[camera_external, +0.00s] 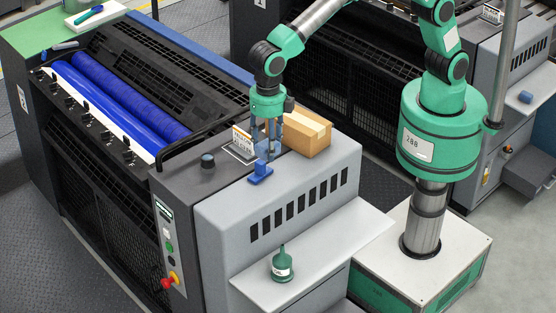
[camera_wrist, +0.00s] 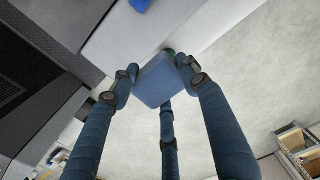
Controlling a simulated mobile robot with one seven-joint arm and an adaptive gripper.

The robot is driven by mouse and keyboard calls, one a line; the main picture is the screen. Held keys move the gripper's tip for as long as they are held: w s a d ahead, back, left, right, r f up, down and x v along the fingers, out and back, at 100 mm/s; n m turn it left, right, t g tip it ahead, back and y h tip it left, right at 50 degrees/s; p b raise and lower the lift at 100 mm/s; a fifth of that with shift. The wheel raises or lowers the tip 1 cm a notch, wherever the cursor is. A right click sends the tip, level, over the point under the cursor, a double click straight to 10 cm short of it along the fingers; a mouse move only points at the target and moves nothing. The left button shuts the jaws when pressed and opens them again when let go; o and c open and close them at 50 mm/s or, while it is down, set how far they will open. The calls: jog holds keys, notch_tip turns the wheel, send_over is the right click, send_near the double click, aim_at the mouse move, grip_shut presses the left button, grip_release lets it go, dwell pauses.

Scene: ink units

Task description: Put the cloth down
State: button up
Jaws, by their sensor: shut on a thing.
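In the wrist view, a blue-grey piece (camera_wrist: 157,80), which looks like the folded cloth, sits between the tips of my gripper's dark blue fingers (camera_wrist: 160,77). The fingers press on it from its sides, and a third finger lies below it. In the external view, my gripper (camera_external: 267,150) points down over the grey top of the press (camera_external: 215,185), beside a cardboard box. The held cloth is too small to make out there.
The cardboard box (camera_external: 306,133) stands just right of my gripper. A small bright blue object (camera_external: 260,173) and a printed card (camera_external: 241,141) are close by. A green bottle (camera_external: 283,264) stands on the lower shelf (camera_external: 325,245), which is otherwise clear. Blue rollers (camera_external: 120,100) lie at left.

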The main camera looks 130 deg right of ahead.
jog(key=w+d+f+p, duration=0.2)
jog(key=w+d+p, duration=0.8)
jog(key=d, duration=0.2)
send_over(218, 195)
notch_tip(218, 195, down, 5)
jog(key=shift+f, duration=0.35)
jog(key=shift+w+f+p, duration=0.1)
jog(key=shift+f+p, duration=0.2)
jog(key=shift+f, duration=2.85)
jog(key=shift+f+p, duration=0.35)
jog(key=shift+f, duration=1.55)
